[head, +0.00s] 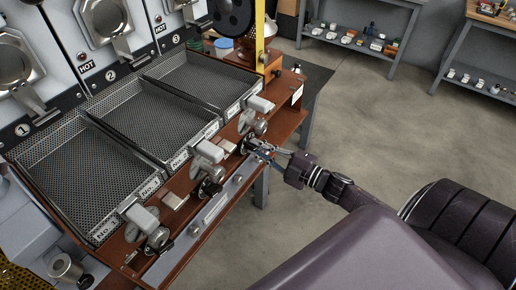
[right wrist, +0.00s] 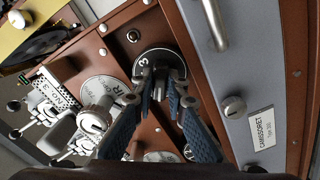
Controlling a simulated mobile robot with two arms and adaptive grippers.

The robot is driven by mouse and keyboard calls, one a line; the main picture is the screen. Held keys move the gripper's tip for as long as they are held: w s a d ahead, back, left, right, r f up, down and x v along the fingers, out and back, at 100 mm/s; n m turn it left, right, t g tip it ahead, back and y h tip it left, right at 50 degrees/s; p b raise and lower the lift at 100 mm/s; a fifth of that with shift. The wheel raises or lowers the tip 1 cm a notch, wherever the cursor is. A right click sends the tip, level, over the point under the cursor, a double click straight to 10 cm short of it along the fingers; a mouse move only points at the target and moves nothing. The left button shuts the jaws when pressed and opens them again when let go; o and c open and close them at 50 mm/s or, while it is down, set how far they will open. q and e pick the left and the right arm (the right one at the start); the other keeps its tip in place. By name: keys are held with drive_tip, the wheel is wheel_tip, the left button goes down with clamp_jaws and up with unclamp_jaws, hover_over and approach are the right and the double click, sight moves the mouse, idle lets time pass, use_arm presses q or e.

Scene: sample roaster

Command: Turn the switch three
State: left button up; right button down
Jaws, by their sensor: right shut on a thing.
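Switch three (right wrist: 158,60) is a metal knob on a round black disc marked 3, set in the brown front panel. In the right wrist view my right gripper (right wrist: 160,88) is shut on the knob, with its blue-padded fingers on either side. In the head view the right gripper (head: 258,148) reaches the panel from the right, at the front of the third tray, and mostly hides the switch. The knob's exact angle is hard to read behind the fingertips. My left gripper is not in view.
Other switches (head: 210,188) and grey dials run along the same brown panel (head: 285,122), close beside the gripper. Mesh trays (head: 90,172) lie behind it. Shelves (head: 350,42) stand at the back; the floor (head: 410,120) at right is clear.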

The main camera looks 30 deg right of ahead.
drive_tip(key=shift+n, duration=0.6)
drive_tip(key=c, duration=1.9)
unclamp_jaws()
drive_tip(key=shift+c, duration=0.2)
drive_tip(key=v, duration=1.2)
drive_tip(key=shift+f, duration=0.1)
